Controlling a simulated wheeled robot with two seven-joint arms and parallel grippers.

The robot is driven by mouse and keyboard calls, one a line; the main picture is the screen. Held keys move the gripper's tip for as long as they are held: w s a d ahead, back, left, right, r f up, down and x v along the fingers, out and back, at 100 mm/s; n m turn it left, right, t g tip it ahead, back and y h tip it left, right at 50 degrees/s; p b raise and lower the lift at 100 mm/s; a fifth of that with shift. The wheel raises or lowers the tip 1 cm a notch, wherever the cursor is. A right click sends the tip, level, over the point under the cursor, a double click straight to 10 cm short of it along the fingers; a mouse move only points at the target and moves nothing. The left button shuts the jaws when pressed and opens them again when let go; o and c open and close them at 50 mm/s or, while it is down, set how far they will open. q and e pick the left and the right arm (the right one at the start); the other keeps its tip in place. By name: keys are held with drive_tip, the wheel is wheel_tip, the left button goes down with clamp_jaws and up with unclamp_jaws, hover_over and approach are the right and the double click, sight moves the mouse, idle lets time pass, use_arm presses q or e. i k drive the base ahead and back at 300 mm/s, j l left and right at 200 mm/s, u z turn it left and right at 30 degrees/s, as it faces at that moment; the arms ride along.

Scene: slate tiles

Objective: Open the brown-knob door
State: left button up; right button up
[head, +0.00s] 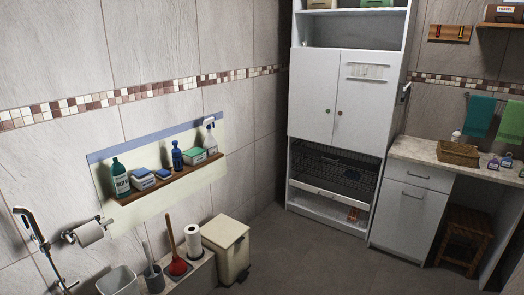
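A tall white cabinet (348,36) stands against the far wall in the head view. Two white doors close its middle part, a left door (312,95) and a right door (370,110). Both look shut. Neither of my grippers is in view.
Open floor (300,255) lies before the cabinet. A cream pedal bin (226,248) stands at the left wall, beside a red plunger (174,250) and a paper roll (193,240). A counter (415,152) and a wooden stool (465,235) are at the right.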

sight(365, 109)
drive_tip(key=i+z, duration=0.3)
drive_tip(key=i, duration=0.35)
drive_tip(key=i+z, duration=0.25)
drive_tip(key=i, duration=0.4)
drive_tip(key=i+j+z, duration=0.3)
drive_tip(key=i, duration=0.35)
